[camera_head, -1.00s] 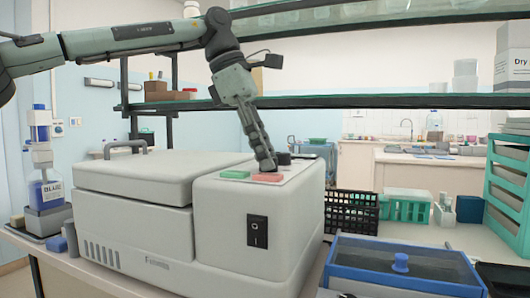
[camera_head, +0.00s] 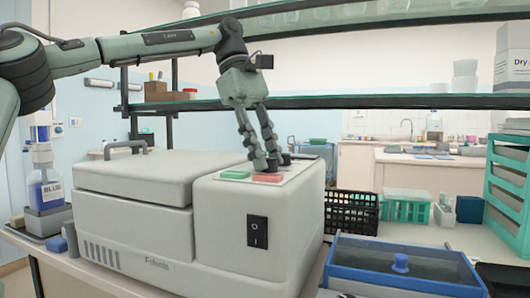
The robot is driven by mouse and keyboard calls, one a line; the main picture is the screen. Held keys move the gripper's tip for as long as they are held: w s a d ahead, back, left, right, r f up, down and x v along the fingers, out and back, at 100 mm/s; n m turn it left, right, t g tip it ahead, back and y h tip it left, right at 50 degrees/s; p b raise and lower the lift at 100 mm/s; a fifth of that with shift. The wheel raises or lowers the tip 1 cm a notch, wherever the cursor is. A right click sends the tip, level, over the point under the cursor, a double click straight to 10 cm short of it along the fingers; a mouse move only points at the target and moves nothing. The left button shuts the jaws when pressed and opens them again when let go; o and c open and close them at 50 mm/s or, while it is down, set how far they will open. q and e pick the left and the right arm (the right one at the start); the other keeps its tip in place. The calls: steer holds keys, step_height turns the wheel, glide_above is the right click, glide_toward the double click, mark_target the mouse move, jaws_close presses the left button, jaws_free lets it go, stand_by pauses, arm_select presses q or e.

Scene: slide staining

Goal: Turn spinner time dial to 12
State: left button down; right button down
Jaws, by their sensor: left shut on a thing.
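The spinner (camera_head: 150,195) is a large white machine with a closed lid at its left. Its control panel on the right top has a green button (camera_head: 235,175), a red button (camera_head: 267,179) and dark round dials. My left gripper (camera_head: 267,165) points down at the panel, just behind the red button. Its fingers are closed around one dark dial (camera_head: 260,164), which they largely hide. Another dark dial (camera_head: 285,159) shows just right of the fingertips. The dial markings are too small to read. My right gripper is not in view.
A black power switch (camera_head: 257,232) is on the spinner's front. A shelf edge (camera_head: 380,101) runs behind my left arm. A blue bottle (camera_head: 45,188) stands at the left.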

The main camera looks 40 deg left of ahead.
mark_target(252, 171)
arm_select(q)
steer(key=shift+r, duration=0.1)
steer(key=c, duration=1.2)
jaws_free()
steer(key=v, duration=0.7)
steer(key=shift+a+r, duration=0.1)
steer(key=shift+r, duration=0.1)
